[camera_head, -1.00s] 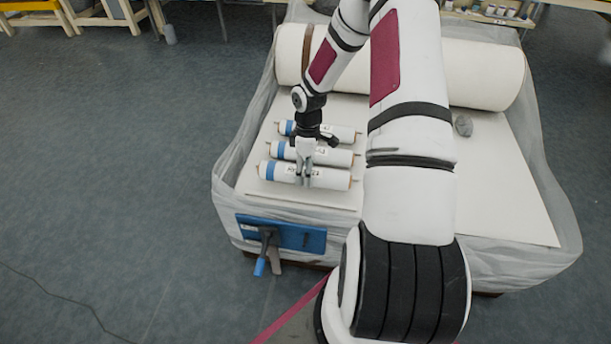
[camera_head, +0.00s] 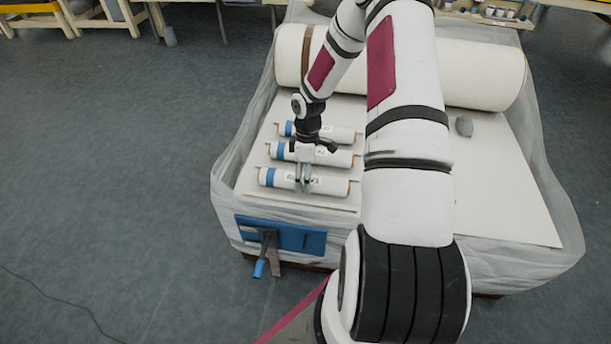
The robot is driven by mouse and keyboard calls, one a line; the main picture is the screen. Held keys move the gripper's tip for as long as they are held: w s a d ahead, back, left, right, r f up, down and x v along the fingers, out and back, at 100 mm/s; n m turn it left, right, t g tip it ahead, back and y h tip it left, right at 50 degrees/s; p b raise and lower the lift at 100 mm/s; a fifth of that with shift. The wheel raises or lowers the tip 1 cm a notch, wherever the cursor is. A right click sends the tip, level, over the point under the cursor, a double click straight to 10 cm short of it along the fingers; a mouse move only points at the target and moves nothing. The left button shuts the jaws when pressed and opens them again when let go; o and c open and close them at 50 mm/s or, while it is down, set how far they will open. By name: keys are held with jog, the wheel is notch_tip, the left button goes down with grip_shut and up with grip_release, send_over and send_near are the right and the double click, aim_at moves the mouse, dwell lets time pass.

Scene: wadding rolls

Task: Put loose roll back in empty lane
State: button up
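Three white rolls with blue bands and thin end pins lie side by side on the pale board at the left of the bed: the far roll (camera_head: 342,134), the middle roll (camera_head: 340,158) and the near roll (camera_head: 332,186). My gripper (camera_head: 304,187) points down over the near roll, with its fingers at that roll's middle and reaching its near side. It hides part of the near and middle rolls. Whether the fingers press on the roll or stand apart from it is too small to tell. No empty lane can be made out clearly.
A big white roll (camera_head: 480,75) lies across the back of the bed. A grey lump (camera_head: 464,126) sits on the bare white surface (camera_head: 500,180) at right. A blue plate (camera_head: 300,237) with a handle is on the front side. My arm hides the bed's middle.

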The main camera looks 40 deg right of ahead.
dwell(0.3)
notch_tip(320, 180, up, 13)
jog(key=w+d+p, duration=0.1)
jog(key=d+p, duration=0.1)
jog(key=p, duration=0.2)
jog(key=s+a+r+m+h, duration=0.1)
jog(key=s+a+r, duration=0.25)
jog(key=r, duration=0.45)
jog(key=s+a+r+m+h, duration=0.1)
jog(key=s+a+r, duration=0.2)
jog(key=a+r, duration=0.35)
jog(key=s+a+r+m+h, duration=0.1)
jog(key=s+a+r+m, duration=0.15)
jog(key=r, duration=0.65)
jog(key=s+a+r+m, duration=0.1)
jog(key=s+a+r, duration=0.1)
jog(key=s, duration=0.5)
jog(key=s+a+r+m+t+y, duration=0.1)
jog(key=s+a+r, duration=0.1)
jog(key=s+a, duration=0.3)
jog(key=s+a+r+m, duration=0.1)
jog(key=s+a, duration=0.3)
jog(key=s, duration=0.5)
jog(key=shift+a+r+t+y, duration=0.2)
jog(key=shift+r+t+y, duration=0.1)
jog(key=shift+r, duration=0.15)
